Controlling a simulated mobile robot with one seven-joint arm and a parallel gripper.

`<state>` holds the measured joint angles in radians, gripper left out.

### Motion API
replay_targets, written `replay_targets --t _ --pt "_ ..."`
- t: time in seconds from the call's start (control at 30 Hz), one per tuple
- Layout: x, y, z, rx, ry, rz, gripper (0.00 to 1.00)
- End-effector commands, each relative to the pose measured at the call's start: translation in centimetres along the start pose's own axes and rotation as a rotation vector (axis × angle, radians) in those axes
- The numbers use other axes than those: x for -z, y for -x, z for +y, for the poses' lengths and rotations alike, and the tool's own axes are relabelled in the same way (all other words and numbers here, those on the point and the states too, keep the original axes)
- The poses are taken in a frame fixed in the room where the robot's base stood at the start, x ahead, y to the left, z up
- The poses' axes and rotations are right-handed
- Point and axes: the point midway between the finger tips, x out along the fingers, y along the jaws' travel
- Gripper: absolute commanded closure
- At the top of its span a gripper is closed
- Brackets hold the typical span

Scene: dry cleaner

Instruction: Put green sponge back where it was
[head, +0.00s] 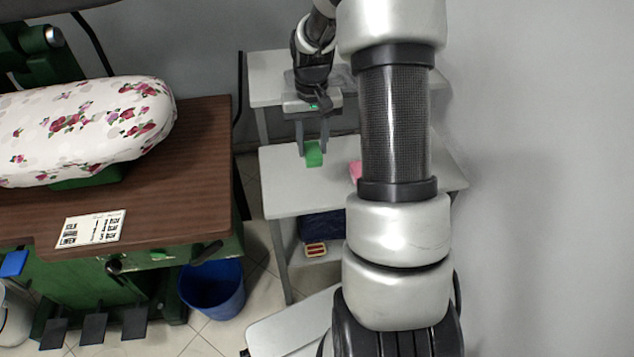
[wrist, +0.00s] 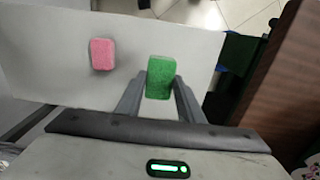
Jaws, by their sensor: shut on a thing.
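The green sponge (head: 314,154) is held between the fingers of my gripper (head: 312,146), over the lower grey shelf (head: 285,185). In the wrist view the green sponge (wrist: 160,77) is between the two fingers (wrist: 160,95). I cannot tell whether its underside touches the shelf. A pink sponge (wrist: 102,54) lies on the same shelf, to the left in the wrist view. In the head view the pink sponge (head: 355,171) is mostly hidden behind my arm.
An upper grey shelf (head: 262,80) stands behind. A brown ironing table (head: 205,150) with a flowered board (head: 90,130) is at the left. A blue bin (head: 213,290) is on the floor. A brush (head: 316,249) sits below the shelf. The shelf's left part is clear.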

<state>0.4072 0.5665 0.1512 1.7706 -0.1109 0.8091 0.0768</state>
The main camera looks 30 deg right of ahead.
Motion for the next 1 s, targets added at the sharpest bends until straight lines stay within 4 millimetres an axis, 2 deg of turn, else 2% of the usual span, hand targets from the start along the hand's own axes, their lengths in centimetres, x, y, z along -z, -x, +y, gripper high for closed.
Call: replay_targets --t 0.03,0.2,0.43,0.6,1.0 --pt "-0.1 -1.3 0.1 0.001 -0.001 -0.005 0.84" --pt "-0.1 -4.3 0.1 0.0 -0.001 -0.004 0.84" --pt "-0.1 -6.1 0.1 0.0 -0.001 -0.003 0.84" --pt "-0.1 -8.6 0.1 0.0 0.0 -0.004 0.84" --pt "-0.1 -9.4 0.0 0.0 0.0 -0.001 0.84"
